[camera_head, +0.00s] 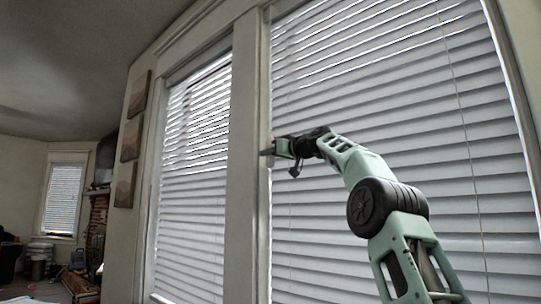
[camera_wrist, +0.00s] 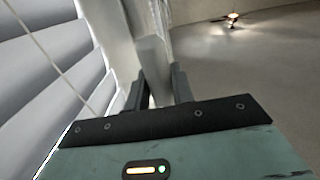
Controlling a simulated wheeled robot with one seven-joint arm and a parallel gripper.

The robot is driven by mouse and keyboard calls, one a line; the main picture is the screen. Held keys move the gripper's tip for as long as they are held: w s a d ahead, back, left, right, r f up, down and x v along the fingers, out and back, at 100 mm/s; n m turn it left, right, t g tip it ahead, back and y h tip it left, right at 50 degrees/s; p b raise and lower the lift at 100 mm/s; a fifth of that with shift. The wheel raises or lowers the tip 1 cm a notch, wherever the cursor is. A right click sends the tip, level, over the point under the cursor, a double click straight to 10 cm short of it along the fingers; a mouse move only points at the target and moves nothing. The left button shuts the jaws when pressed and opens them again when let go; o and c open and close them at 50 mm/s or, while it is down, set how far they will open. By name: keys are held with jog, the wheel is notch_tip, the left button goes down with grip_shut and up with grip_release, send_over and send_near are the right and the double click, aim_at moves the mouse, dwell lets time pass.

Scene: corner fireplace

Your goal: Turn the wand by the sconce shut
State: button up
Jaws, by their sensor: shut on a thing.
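My gripper (camera_head: 272,150) is at the left edge of the right window's blind, beside the white post between the windows. In the wrist view its two dark fingers (camera_wrist: 160,88) are closed on a pale, flat-looking upright piece, which I take to be the wand (camera_wrist: 152,58). The wand's length is not clear in the head view. The right blind (camera_head: 370,120) hangs full height with its slats tilted; thin dark lines show between them. A small lit fixture (camera_wrist: 233,17), possibly the sconce, shows in the wrist view; I cannot tell its mounting.
The left window has a similar blind (camera_head: 195,180). The white post (camera_head: 243,160) stands close to my gripper. A thin cord (camera_wrist: 45,50) crosses in front of the slats in the wrist view. Several pictures (camera_head: 130,140) hang on the wall at left. A further window (camera_head: 62,200) is far left.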

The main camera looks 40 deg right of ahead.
jog(key=o, duration=0.9)
jog(key=shift+o, duration=0.2)
jog(key=shift+s, duration=0.25)
jog(key=s+d+b, duration=0.1)
jog(key=s+b, duration=0.7)
jog(key=s, duration=0.8)
jog(key=shift+s+d, duration=0.35)
jog(key=shift+s, duration=0.05)
